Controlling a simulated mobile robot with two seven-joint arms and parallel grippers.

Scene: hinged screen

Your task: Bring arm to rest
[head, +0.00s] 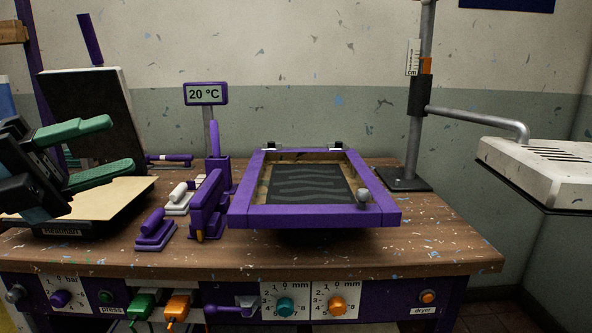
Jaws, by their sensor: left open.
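My left gripper (108,153) comes in from the left edge of the head view. Its two green fingers are apart with nothing between them. It is in front of the press at the left, over a pale board (100,198). The hinged screen (313,217), a purple frame with a dark patterned mesh, lies lowered on the bench to the right of the gripper, well apart from it. A grey knob (363,195) sits on its front right corner. My right gripper is not in view.
Purple-handled tools (208,205) stand between the press (92,115) and the screen. A temperature sign (206,94) rises behind them. A post (418,110) carries a white dryer head (535,170) at the right. The right front of the wooden bench (440,235) is clear.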

